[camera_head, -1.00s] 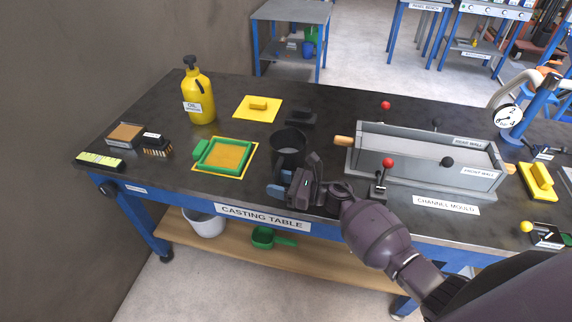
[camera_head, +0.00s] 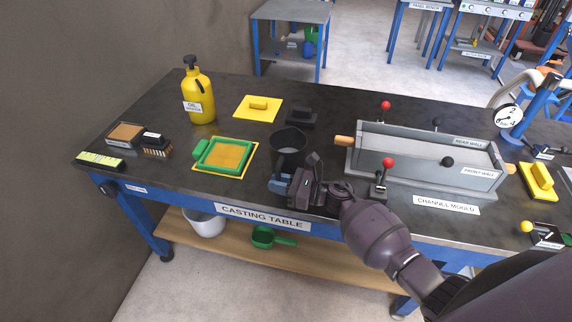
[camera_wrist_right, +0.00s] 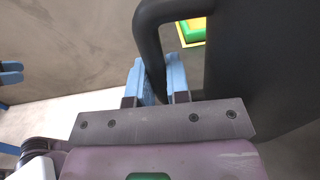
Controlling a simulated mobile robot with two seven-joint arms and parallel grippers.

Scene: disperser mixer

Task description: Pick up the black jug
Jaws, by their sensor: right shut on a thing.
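The black jug (camera_head: 288,144) stands upright on the dark table top, left of the grey channel mould. Its handle points toward the table's front edge. My right gripper (camera_head: 281,183) comes in from the right at that front edge. In the right wrist view, its light blue fingers (camera_wrist_right: 160,82) are shut on the lower part of the jug's black handle (camera_wrist_right: 149,40). The jug's dark wall (camera_wrist_right: 260,75) fills the right of that view.
A green-framed tray (camera_head: 226,155) lies left of the jug. A black float-like block (camera_head: 301,118) sits just behind it. The channel mould (camera_head: 425,158) with a red-knobbed lever (camera_head: 388,162) stands close on the right. A yellow oil bottle (camera_head: 198,95) stands at the back left.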

